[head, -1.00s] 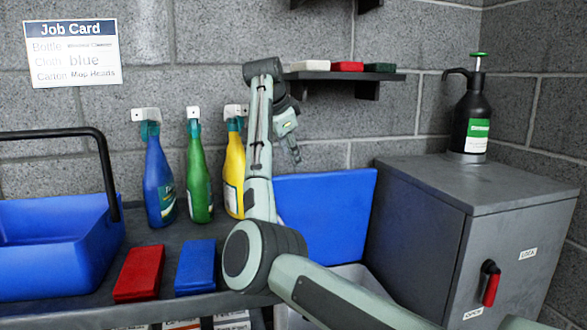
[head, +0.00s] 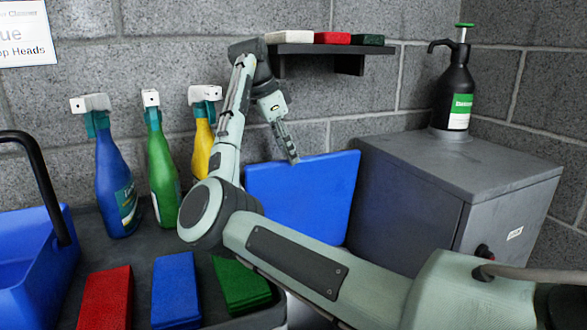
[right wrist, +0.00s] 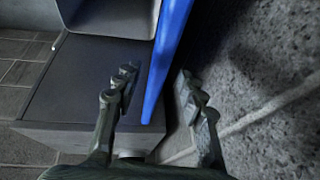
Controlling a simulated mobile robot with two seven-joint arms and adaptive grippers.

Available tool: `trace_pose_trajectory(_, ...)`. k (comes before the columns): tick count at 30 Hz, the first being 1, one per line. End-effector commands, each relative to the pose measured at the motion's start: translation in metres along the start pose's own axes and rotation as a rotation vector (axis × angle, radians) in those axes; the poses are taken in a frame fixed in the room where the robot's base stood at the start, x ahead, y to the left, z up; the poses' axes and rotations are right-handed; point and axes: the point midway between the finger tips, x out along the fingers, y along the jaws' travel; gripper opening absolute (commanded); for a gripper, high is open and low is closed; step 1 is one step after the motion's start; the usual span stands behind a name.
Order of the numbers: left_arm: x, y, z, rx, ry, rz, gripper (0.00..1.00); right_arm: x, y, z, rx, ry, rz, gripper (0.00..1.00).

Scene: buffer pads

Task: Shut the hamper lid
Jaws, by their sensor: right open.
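The hamper lid is a flat blue panel (head: 300,200) standing upright, leaning near the back wall in the head view. It shows edge-on in the right wrist view (right wrist: 168,55). My right gripper (head: 292,157) points down at the lid's top edge. In the right wrist view the open right gripper (right wrist: 156,88) has one finger on each side of the blue edge, with gaps visible. I cannot tell contact. The hamper is mostly hidden behind my right arm; a pale rim (head: 303,305) shows below it. My left gripper is not in view.
A grey cabinet (head: 470,175) with a black pump bottle (head: 455,90) stands right of the lid. A shelf (head: 335,48) hangs above.

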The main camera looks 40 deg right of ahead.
Motion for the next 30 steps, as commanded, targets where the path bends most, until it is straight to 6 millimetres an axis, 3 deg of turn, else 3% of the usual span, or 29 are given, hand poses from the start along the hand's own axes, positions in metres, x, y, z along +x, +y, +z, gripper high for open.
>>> trace_pose_trajectory(3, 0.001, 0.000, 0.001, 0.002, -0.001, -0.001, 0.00, 0.025, 0.000, 0.000, 0.000, 0.000, 0.002, 0.41)
trace_pose_trajectory(9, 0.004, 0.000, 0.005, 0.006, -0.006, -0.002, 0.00, 0.053, 0.000, -0.001, 0.001, 0.001, 0.001, 0.41)
trace_pose_trajectory(22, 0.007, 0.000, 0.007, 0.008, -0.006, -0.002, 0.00, 0.065, 0.000, 0.000, 0.001, 0.000, -0.001, 0.41)
trace_pose_trajectory(30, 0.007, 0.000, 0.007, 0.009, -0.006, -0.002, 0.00, 0.065, 0.000, 0.000, 0.001, 0.000, -0.001, 0.10)
